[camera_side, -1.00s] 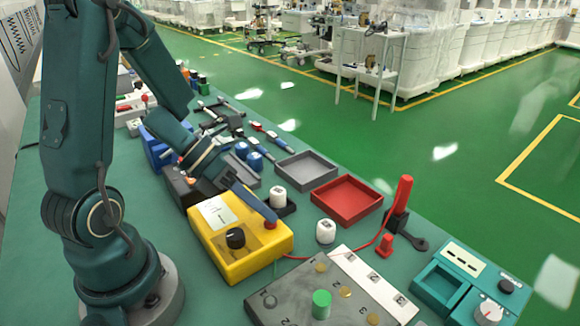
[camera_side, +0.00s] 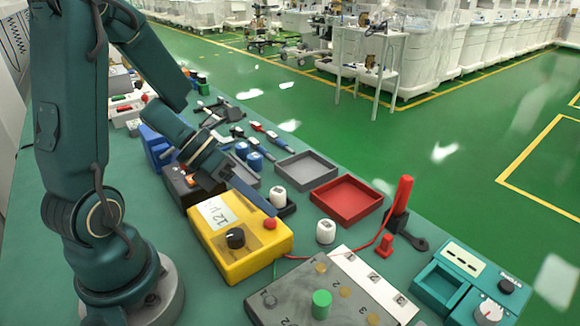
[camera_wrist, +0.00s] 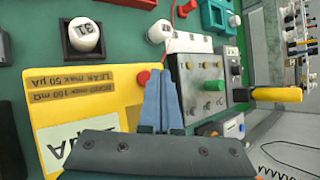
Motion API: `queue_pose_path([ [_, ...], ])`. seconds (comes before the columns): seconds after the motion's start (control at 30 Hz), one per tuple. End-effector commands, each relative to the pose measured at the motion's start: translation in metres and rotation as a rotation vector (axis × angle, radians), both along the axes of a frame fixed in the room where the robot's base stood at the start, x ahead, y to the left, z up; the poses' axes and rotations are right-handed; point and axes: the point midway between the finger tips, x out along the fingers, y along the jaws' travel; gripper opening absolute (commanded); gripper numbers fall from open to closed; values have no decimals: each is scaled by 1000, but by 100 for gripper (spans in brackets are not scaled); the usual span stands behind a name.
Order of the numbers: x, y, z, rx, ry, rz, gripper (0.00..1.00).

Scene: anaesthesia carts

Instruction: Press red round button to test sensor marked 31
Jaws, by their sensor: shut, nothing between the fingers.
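The yellow tester box (camera_side: 232,262) has a red round button (camera_side: 269,223) at its right end, a black knob (camera_side: 235,237) and a pale display (camera_side: 216,212), which appears to read "12 µ" plus a partly unclear letter. In the wrist view the red button (camera_wrist: 143,78) shows just left of my fingertips. A white capped sensor (camera_side: 278,196) sits in a black holder behind the box; its "31" is legible in the wrist view (camera_wrist: 84,33). My gripper (camera_side: 273,211) is shut and empty, its tips raised above the box and apart from the button.
A second white sensor (camera_side: 325,231) stands loose to the right. A red cable runs from the box past it towards a red-handled probe (camera_side: 397,207). The red tray (camera_side: 346,201) and grey tray (camera_side: 306,166) are empty. A grey numbered panel (camera_side: 335,295) stands in front.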

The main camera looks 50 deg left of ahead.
Motion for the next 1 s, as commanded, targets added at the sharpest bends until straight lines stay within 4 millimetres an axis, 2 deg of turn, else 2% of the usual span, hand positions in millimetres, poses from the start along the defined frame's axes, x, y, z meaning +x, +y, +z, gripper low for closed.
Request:
queue_pose_path([
  [0.27,1,0,4,2,-4,-2,0],
  [0.73,1,0,47,2,-6,-3,0],
  [1.0,0,0,50,0,0,0,0],
])
